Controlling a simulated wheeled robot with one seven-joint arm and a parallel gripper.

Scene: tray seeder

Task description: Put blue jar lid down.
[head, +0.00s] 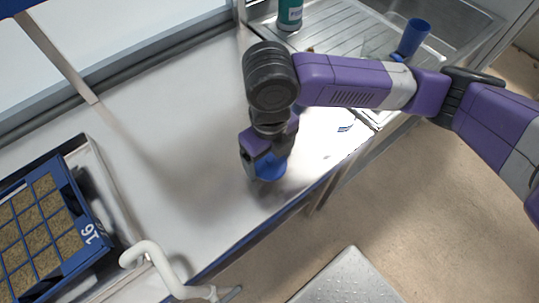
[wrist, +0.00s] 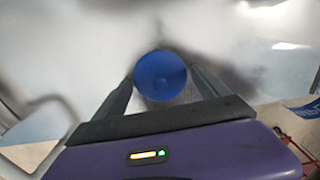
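The blue jar lid (wrist: 160,76) is a round blue disc between the two fingers of my gripper (wrist: 161,84) in the wrist view. Both fingers appear to touch its sides. In the head view the lid (head: 270,168) shows below my gripper (head: 264,163), low over the white worktop (head: 190,150), near its front edge. My arm hides part of the lid there. I cannot tell whether the lid touches the worktop.
A white bent pipe (head: 160,265) stands at the front edge. A steel sink drainer (head: 345,35) at the back right holds a green bottle (head: 290,14) and a blue cup (head: 413,37). The worktop's middle is clear.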

